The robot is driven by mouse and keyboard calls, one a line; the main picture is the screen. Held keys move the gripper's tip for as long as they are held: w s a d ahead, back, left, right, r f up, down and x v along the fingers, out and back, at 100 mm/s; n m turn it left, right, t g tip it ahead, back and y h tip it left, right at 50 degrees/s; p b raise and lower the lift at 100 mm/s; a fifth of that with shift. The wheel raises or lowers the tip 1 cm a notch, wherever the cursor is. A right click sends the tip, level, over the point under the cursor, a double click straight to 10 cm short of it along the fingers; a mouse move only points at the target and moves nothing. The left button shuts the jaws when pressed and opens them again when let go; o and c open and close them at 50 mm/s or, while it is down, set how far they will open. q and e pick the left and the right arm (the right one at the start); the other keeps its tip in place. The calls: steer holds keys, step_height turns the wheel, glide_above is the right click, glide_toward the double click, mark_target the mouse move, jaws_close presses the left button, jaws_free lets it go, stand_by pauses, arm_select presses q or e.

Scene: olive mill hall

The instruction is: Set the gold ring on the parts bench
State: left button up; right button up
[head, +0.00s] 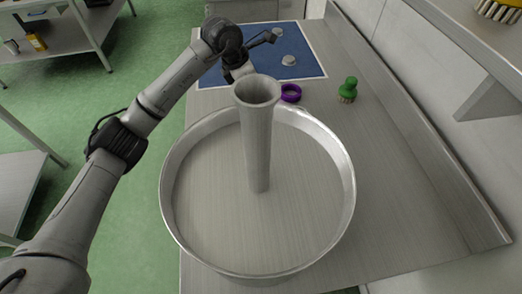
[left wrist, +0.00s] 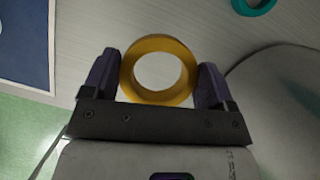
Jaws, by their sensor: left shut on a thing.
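My left gripper (head: 238,75) reaches over the far part of the grey bench (head: 387,170), just beyond the tall metal tube. In the left wrist view its two dark fingers (left wrist: 157,74) are shut on the gold ring (left wrist: 158,44), one on each side, with the round opening facing the camera. The ring appears held above the bench's left edge, between the blue mat and the round pan. In the head view I cannot make the gold ring out; the tube's mouth hides part of that spot. My right gripper is not in view.
A wide round pan (head: 170,205) with the upright tube (head: 258,140) fills the near bench. A purple ring (head: 291,93), green-topped brush (head: 348,88) and blue mat (head: 300,62) with pale round pieces lie beyond. The wrist view shows a teal ring (left wrist: 253,10). Bare bench lies right.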

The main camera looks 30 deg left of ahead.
arm_select(q)
steer(key=a+f+b, duration=0.1)
steer(key=a+f, duration=0.1)
steer(key=a, duration=0.1)
steer(key=a+f+b, duration=0.1)
steer(key=a+f, duration=0.1)
steer(key=a, duration=0.2)
steer(key=a+f+b, duration=0.1)
steer(key=a+f, duration=0.1)
steer(key=a, duration=0.1)
steer(key=shift+s+a+f, duration=0.15)
steer(key=shift+s+f, duration=0.05)
steer(key=shift+f, duration=0.15)
steer(key=shift+a+f+b, duration=0.3)
steer(key=shift+a+b, duration=0.05)
steer(key=shift+a, duration=0.3)
steer(key=shift+f+b, duration=0.9)
steer(key=shift+f, duration=1.15)
steer(key=o, duration=0.9)
steer(key=shift+f, duration=0.1)
